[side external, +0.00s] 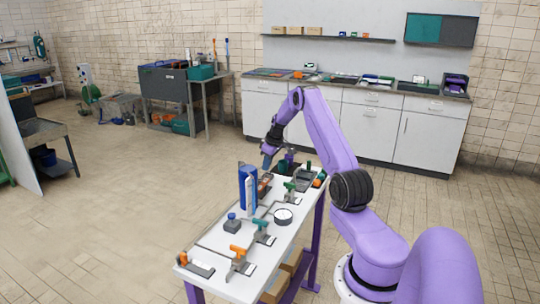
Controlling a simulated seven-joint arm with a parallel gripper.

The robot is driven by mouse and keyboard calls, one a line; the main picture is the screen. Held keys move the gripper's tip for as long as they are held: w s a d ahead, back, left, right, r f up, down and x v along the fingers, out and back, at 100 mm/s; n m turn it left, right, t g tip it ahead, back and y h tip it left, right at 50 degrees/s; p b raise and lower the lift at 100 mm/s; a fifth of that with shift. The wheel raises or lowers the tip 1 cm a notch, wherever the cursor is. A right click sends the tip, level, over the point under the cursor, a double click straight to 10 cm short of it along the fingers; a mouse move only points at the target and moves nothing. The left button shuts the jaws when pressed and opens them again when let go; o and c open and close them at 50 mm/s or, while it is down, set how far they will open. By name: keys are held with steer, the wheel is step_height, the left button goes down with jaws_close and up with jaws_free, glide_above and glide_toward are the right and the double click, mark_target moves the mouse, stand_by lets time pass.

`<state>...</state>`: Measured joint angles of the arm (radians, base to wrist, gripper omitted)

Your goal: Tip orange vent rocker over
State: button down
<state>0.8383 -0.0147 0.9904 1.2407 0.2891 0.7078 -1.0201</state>
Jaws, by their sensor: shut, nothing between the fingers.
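My gripper (267,161) is at the far end of the white table, pointing down. It is shut and looks empty. It is small here, so its exact height above the table is unclear. Several orange parts show on the table. One is a small orange piece (183,258) upright at the left end of a grey plate, at the near left corner. Another is an orange handle (237,250) on a grey bracket near the front. I cannot tell for sure which is the vent rocker. Both are well apart from my gripper.
The white table (207,238) also holds a tall blue cylinder (248,188), a round gauge (283,216), a grey block with a blue top (232,225) and green-handled valves (262,225). Dark parts crowd the far end. White cabinets (368,125) stand behind.

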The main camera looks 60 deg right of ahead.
mark_target(265, 179)
steer(key=shift+d+f, duration=0.15)
steer(key=shift+f, duration=0.9)
steer(key=shift+d+f, duration=0.1)
steer(key=shift+f, duration=0.9)
steer(key=shift+d+f, duration=0.8)
steer(key=shift+f, duration=0.1)
steer(key=shift+r, duration=0.1)
steer(key=shift+r, duration=0.75)
